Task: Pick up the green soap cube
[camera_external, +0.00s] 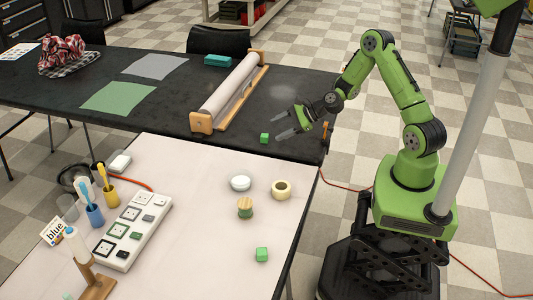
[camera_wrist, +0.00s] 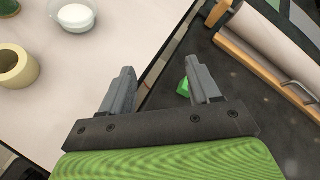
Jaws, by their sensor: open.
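A small green cube (camera_external: 264,138) sits on the dark table (camera_external: 310,85), close to its edge with the white table. My gripper (camera_external: 285,121) is open and empty, just right of this cube. In the wrist view the cube (camera_wrist: 183,88) shows partly behind the right finger of my gripper (camera_wrist: 161,72), on the inner side. I cannot tell the gap in height. A second green cube (camera_external: 262,254) lies on the white table (camera_external: 205,260) near its right edge.
A paper-roll holder (camera_external: 228,95) stands behind the gripper, also in the wrist view (camera_wrist: 270,45). A switch panel (camera_external: 133,230) and brush cups are at left.

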